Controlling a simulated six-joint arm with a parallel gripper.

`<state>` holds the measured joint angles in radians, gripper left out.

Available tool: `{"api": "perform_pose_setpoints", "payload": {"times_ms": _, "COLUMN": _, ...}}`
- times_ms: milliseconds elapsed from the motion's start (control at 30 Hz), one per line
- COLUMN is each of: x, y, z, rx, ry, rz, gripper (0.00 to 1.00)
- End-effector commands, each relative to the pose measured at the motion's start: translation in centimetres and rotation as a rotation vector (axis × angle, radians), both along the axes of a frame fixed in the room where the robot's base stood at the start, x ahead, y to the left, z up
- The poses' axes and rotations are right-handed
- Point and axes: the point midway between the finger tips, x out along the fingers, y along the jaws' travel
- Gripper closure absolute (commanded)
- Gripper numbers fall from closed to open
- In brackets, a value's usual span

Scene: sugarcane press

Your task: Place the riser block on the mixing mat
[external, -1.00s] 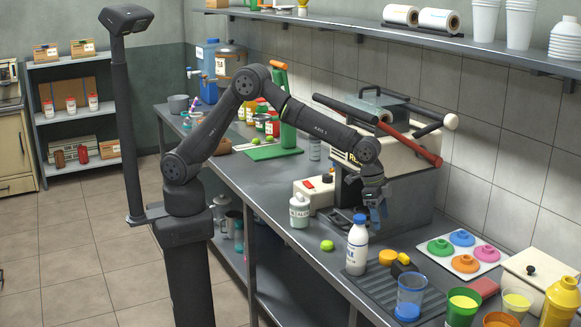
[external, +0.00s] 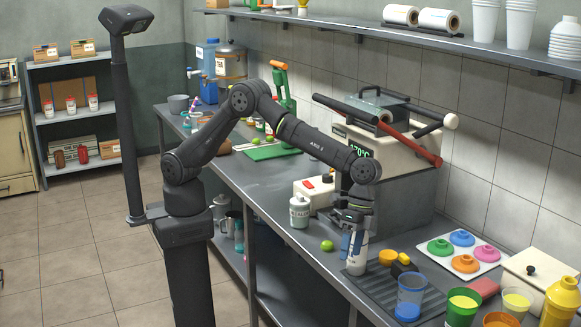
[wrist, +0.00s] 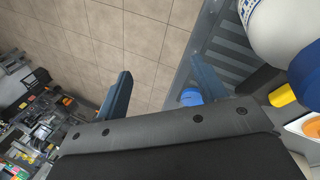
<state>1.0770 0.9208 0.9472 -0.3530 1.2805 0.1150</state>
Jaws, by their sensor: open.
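I cannot tell for sure which thing is the riser block. A reddish block (external: 484,288) lies right of the mat, apart from my gripper.
A white bottle (external: 357,265) stands at the mat's left end, partly hidden by my gripper; it fills the wrist view's upper right (wrist: 280,30). A blue cup (external: 410,299), orange piece (external: 387,257), lime (external: 327,245) and a tray of colored lids (external: 440,247) are nearby.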

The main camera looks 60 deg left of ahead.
Motion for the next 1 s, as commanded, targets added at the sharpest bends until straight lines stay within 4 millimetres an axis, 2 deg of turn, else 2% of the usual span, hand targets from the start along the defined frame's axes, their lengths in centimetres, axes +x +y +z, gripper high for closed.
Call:
{"api": "perform_pose_setpoints", "payload": {"times_ms": 33, "x": -1.3, "y": 0.5, "z": -1.3, "rx": 0.021, "ry": 0.042, "rz": 0.013, "gripper": 0.36}}
{"api": "perform_pose_setpoints", "payload": {"times_ms": 167, "x": -3.6, "y": 2.0, "z": -4.0, "rx": 0.065, "ry": 0.125, "rz": 0.06, "gripper": 0.36}}
{"api": "perform_pose_setpoints", "payload": {"times_ms": 367, "x": -7.2, "y": 5.6, "z": -8.7, "rx": 0.151, "ry": 0.251, "rz": 0.171, "gripper": 0.36}}
{"api": "perform_pose_setpoints", "payload": {"times_ms": 467, "x": -9.6, "y": 8.5, "z": -11.6, "rx": 0.217, "ry": 0.328, "rz": 0.258, "gripper": 0.36}}
{"api": "perform_pose_setpoints", "payload": {"times_ms": 600, "x": -13.9, "y": 14.1, "z": -15.7, "rx": 0.344, "ry": 0.448, "rz": 0.434, "gripper": 0.36}}
{"api": "perform_pose_setpoints", "payload": {"times_ms": 700, "x": -16.8, "y": 18.2, "z": -17.8, "rx": 0.433, "ry": 0.531, "rz": 0.595, "gripper": 0.36}}
{"api": "perform_pose_setpoints", "payload": {"times_ms": 767, "x": -18.0, "y": 20.2, "z": -18.4, "rx": 0.474, "ry": 0.592, "rz": 0.729, "gripper": 0.36}}
{"api": "perform_pose_setpoints", "payload": {"times_ms": 800, "x": -18.2, "y": 20.8, "z": -18.5, "rx": 0.481, "ry": 0.637, "rz": 0.829, "gripper": 0.36}}
{"api": "perform_pose_setpoints", "payload": {"times_ms": 867, "x": -17.7, "y": 20.7, "z": -18.1, "rx": 0.469, "ry": 0.701, "rz": 0.968, "gripper": 0.36}}
{"api": "perform_pose_setpoints", "payload": {"times_ms": 967, "x": -15.5, "y": 19.4, "z": -17.1, "rx": 0.412, "ry": 0.81, "rz": 1.184, "gripper": 0.36}}
{"api": "perform_pose_setpoints", "payload": {"times_ms": 1000, "x": -14.2, "y": 18.7, "z": -16.5, "rx": 0.38, "ry": 0.856, "rz": 1.268, "gripper": 0.36}}
